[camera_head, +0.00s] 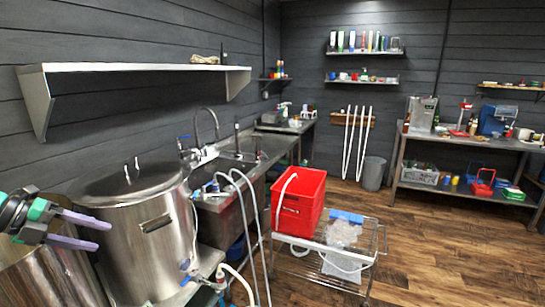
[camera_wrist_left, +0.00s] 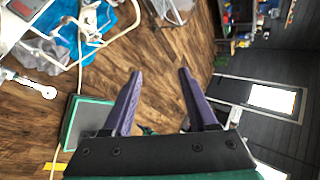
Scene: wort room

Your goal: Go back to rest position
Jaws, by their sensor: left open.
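My left gripper (camera_head: 102,234) shows at the left edge of the head view, with purple fingers parted and nothing between them. It is in front of a large steel kettle (camera_head: 140,235) with a lid, apart from it as far as I can tell. In the left wrist view the two purple fingers of the left gripper (camera_wrist_left: 157,88) stand wide apart and empty, over the wooden floor. My right gripper is in neither view.
A red bucket (camera_head: 298,199) stands on a wire cart (camera_head: 350,250). A steel sink counter (camera_head: 235,165) runs along the left wall under a shelf (camera_head: 140,67). A loaded workbench (camera_head: 460,142) stands at the right. The wooden floor (camera_head: 445,245) at the right front is free.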

